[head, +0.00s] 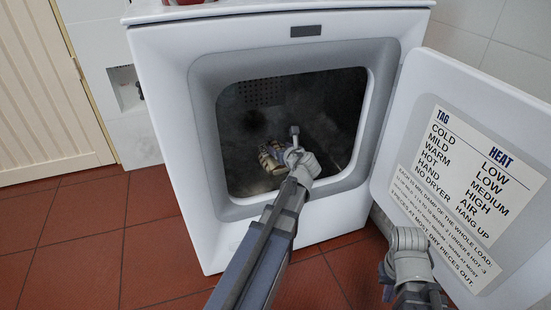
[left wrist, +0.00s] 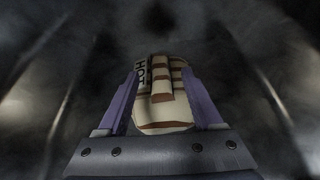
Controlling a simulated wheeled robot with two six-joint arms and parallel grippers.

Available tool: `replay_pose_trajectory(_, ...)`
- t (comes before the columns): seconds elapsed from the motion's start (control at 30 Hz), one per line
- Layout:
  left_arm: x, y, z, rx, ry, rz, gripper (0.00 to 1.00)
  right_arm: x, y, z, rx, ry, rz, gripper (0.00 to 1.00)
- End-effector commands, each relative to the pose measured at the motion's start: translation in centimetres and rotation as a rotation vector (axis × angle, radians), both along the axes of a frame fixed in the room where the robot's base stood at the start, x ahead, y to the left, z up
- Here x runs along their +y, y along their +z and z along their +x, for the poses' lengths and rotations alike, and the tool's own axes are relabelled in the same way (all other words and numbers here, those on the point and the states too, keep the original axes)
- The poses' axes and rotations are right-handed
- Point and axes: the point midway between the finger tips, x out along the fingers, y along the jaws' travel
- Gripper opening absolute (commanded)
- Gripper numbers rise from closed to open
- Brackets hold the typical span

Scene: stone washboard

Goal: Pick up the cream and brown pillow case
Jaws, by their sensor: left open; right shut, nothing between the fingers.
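The cream and brown pillow case (head: 268,161) lies bundled on the floor of the dark dryer drum. In the left wrist view the pillow case (left wrist: 165,100) shows cream with brown bands and a dark label reading "HOT". My left arm reaches through the dryer opening. My left gripper (head: 277,149) is at the pillow case. In the left wrist view the open fingers of the left gripper (left wrist: 160,80) stand on either side of it; whether they touch it is unclear. My right gripper (head: 386,283) is shut and empty, low beside the dryer door.
The white dryer (head: 167,130) stands open, its rim (head: 205,130) surrounding my left arm. The open door (head: 385,165) with a heat label extends to the right, close to my right arm. Red floor tiles (head: 90,235) are clear at the left. A louvred door (head: 40,90) is at far left.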

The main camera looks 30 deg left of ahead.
Motion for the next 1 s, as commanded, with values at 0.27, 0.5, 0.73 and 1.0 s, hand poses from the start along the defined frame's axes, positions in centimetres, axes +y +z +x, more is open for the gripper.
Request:
replay_pose_trajectory(0.27,0.9,-0.6,0.8,0.0,0.002,-0.002,0.68,0.0,-0.6,0.0,0.0,0.0,0.0,0.0)
replay_pose_trajectory(0.5,3.2,-2.1,2.9,-0.001,0.003,-0.002,0.68,0.0,-2.0,0.0,0.0,0.0,0.0,0.0)
replay_pose_trajectory(0.73,3.8,-2.1,3.3,-0.001,0.0,-0.002,0.68,0.0,-2.1,0.0,0.0,0.0,0.0,0.0)
replay_pose_trajectory(1.0,3.8,-2.1,3.3,-0.001,0.001,-0.002,0.46,0.0,-2.1,0.0,0.0,0.0,0.0,0.0)
